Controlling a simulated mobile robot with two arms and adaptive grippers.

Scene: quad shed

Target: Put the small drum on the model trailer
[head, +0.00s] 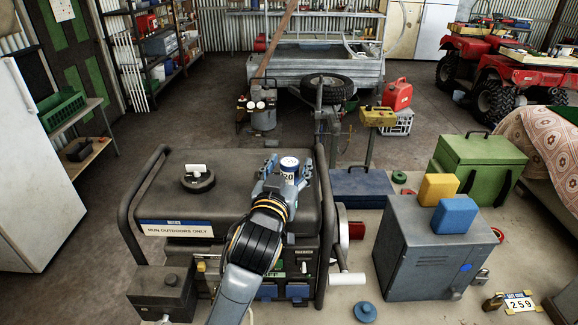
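I cannot make out a model trailer; a full-size grey trailer (312,68) stands at the back. My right gripper is not in view.
The generator (245,200) has a black tube frame and a filler cap (197,178).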

